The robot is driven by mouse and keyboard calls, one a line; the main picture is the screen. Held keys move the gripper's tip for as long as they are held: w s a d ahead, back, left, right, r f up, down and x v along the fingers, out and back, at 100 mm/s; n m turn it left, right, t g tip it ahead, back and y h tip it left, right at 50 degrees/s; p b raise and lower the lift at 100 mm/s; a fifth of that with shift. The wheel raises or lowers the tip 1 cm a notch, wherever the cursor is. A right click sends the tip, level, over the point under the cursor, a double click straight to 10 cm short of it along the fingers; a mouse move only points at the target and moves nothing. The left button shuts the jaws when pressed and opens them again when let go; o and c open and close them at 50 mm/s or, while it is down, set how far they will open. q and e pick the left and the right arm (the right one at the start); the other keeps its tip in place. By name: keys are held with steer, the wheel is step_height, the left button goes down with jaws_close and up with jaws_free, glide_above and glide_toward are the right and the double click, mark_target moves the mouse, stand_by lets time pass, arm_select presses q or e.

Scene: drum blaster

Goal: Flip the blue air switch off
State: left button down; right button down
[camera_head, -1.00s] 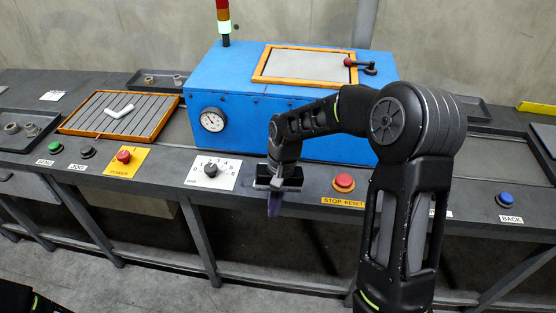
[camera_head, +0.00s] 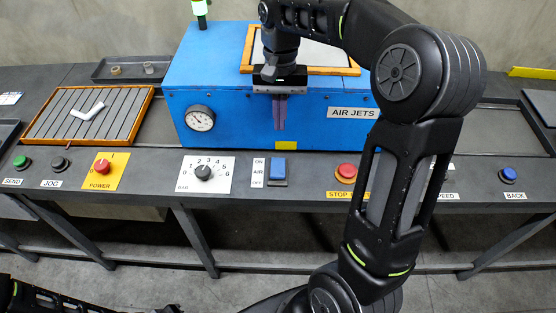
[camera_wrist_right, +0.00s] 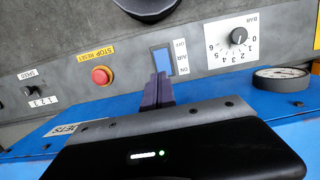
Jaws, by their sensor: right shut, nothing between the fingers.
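The blue air switch (camera_head: 278,172) sits on the front ledge of the grey bench, beside a white label (camera_head: 258,172) reading ON, AIR and OFF. In the right wrist view the switch (camera_wrist_right: 162,61) shows just beyond my fingertips, with its AIR label (camera_wrist_right: 181,57) beside it. My right gripper (camera_head: 280,127) is shut and empty, pointing down in front of the blue box, above and behind the switch. It is apart from the switch in the head view. Its purple fingers also show in the right wrist view (camera_wrist_right: 158,76). Which way the switch is tipped is hard to tell. My left gripper is not clearly visible.
A pressure knob (camera_head: 203,172) and the red POWER button (camera_head: 102,166) are left of the switch. The red stop button (camera_head: 346,171) is close on its right, near my right arm. The blue AIR JETS box (camera_head: 225,80) stands behind, with a gauge (camera_head: 201,119).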

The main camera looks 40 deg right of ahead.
mark_target(279, 172)
steer(key=f, duration=0.4)
steer(key=s+a+f+p, duration=0.1)
steer(key=f, duration=0.8)
steer(key=shift+s+a+f+p, duration=0.15)
steer(key=shift+s+f+p, duration=0.15)
steer(key=shift+s+f, duration=0.1)
arm_select(q)
steer(key=shift+s+r, duration=0.1)
steer(key=shift+r, duration=0.55)
